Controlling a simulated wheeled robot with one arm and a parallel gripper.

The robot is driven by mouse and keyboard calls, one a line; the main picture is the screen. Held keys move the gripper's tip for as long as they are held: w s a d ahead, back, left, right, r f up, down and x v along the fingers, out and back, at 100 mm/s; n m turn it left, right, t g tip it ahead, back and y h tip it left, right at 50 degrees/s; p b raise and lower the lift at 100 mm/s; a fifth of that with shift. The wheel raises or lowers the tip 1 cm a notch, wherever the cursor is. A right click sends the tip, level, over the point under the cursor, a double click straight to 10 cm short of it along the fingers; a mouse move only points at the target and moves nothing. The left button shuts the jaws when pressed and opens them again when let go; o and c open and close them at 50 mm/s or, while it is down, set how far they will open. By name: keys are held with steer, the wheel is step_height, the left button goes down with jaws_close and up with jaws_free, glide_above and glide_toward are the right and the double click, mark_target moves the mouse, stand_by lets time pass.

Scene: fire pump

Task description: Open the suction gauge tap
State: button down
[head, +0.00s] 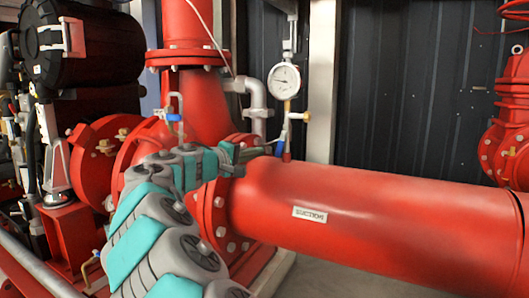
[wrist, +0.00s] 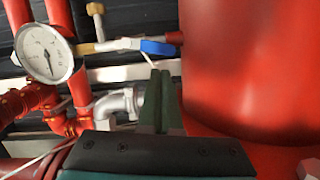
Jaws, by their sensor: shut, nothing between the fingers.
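The suction gauge (head: 285,81) has a white round dial and stands above the red pipe labelled suction. Its tap (head: 288,116) is a small pale and brass fitting below the dial, with a blue lever (head: 280,147) hanging down along the stem. The wrist view shows the gauge (wrist: 45,52) at left and the blue lever (wrist: 157,47) just past my fingertips. My gripper (head: 268,151) is shut and empty, close beside the lever. In the wrist view my gripper (wrist: 161,73) points at the lever; I cannot tell whether it touches.
The large red suction pipe (head: 380,220) runs below and to the right of my gripper. A grey elbow pipe (head: 257,97) and a red vertical pipe (head: 190,85) stand behind. Another small blue-handled valve (head: 174,117) is at left. A pale post (head: 322,90) stands behind the gauge.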

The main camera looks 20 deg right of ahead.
steer(key=shift+v, duration=1.45)
